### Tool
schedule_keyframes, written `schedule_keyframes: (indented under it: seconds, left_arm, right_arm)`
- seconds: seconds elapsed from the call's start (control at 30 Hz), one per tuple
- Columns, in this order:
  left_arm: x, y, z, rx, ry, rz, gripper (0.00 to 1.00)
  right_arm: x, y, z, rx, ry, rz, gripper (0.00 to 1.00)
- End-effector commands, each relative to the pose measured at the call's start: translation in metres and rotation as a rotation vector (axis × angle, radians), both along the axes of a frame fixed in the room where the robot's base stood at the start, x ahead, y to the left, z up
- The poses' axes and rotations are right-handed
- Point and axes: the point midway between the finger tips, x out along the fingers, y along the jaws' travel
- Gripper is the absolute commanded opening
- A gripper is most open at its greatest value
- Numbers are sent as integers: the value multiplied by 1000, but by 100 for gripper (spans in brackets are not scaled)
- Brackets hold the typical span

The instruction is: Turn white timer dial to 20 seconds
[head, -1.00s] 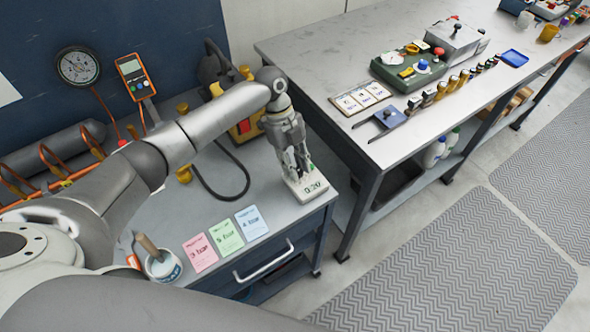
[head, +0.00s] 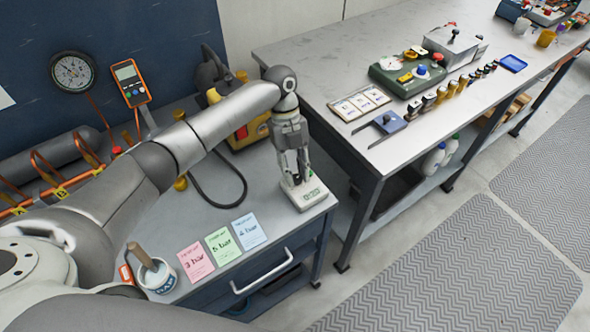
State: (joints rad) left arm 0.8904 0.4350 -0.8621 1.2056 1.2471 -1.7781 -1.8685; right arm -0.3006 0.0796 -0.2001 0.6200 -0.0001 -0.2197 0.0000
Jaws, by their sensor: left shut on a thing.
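The white timer (head: 308,196) is a small pale box lying near the right front corner of the near bench. It has a green display on its front side, and the digits are too small to read surely now. My left gripper (head: 294,181) points straight down onto the top of the timer. Its fingers are shut on the white timer dial, which is mostly hidden between them. My right gripper is out of view.
Pink, green and blue cards (head: 221,243) and a mug with a wooden-handled tool (head: 159,273) lie left of the timer. A black hose (head: 218,203) loops behind the cards. A second bench (head: 300,58) with a green control box (head: 405,78) stands to the right.

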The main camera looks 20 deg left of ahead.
Motion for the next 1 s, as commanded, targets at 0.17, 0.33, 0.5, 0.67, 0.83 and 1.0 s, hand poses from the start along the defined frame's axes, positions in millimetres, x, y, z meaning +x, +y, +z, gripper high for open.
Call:
schedule_keyframes:
  seconds: [0.17,0.33,0.5,0.67,0.83,1.0]
  left_arm:
    - [-1,0,-2,2,3,0,36]
    - [-1,0,-1,0,2,1,47]
    - [0,0,0,0,0,1,47]
    - [0,0,0,0,0,1,47]
    - [0,0,1,0,0,15,47]
    - [-2,1,3,0,2,121,47]
  right_arm:
    - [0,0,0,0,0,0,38]
    - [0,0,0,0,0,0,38]
    - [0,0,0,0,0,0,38]
    - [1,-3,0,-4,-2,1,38]
    - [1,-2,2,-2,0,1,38]
    - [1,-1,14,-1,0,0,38]
